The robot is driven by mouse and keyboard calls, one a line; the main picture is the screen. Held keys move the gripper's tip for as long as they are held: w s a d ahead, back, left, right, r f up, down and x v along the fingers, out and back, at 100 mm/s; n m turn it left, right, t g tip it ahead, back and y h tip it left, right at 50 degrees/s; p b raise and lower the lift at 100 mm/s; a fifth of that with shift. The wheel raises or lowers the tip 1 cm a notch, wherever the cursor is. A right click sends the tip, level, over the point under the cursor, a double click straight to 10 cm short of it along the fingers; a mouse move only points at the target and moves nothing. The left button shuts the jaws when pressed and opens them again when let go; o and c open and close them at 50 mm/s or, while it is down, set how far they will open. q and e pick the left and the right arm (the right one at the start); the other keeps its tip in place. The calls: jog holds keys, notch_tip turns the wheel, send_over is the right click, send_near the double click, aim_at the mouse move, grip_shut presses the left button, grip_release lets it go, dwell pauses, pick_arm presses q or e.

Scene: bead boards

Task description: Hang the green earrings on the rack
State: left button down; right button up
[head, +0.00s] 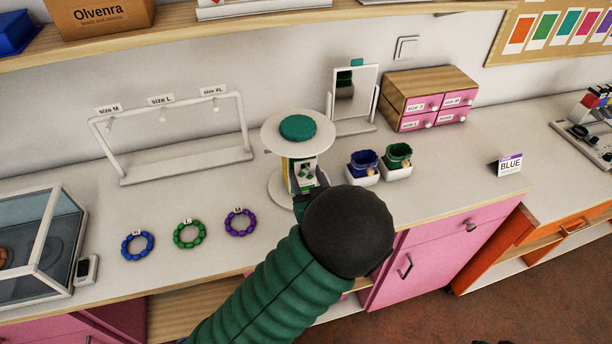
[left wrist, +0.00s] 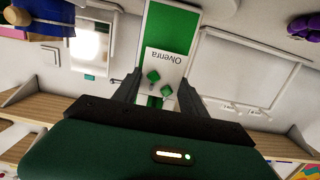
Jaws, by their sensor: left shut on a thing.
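The green earrings (left wrist: 154,76) are small green pieces on a white and green card (left wrist: 172,60) printed "Olvenra". My left gripper (left wrist: 158,92) is shut on this card, with one dark finger at each side of it. In the head view the card (head: 302,168) is upright in front of a round white stand (head: 270,140) with a green disc (head: 297,127) on top. My left gripper (head: 312,190) is low at the card, partly hidden by my dark wrist. I cannot tell whether the card touches the stand. My right gripper is not in view.
A white bar rack (head: 170,160) with size tags stands left. Blue (head: 137,245), green (head: 189,233) and purple (head: 240,222) bracelets lie in front. A mirror (head: 353,95), pouches (head: 363,163) and a pink drawer box (head: 425,105) stand right. The counter's right part is mostly clear.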

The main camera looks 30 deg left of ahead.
pick_arm(q)
jog(key=shift+d+r, duration=0.15)
jog(key=shift+d, duration=0.3)
jog(key=c, duration=1.1)
grip_release()
jog(key=o, duration=0.5)
jog(key=shift+a, duration=0.15)
jog(key=shift+o, duration=0.2)
jog(key=shift+a, duration=0.1)
jog(key=shift+o, duration=0.2)
jog(key=o, duration=0.4)
jog(key=shift+c, duration=0.2)
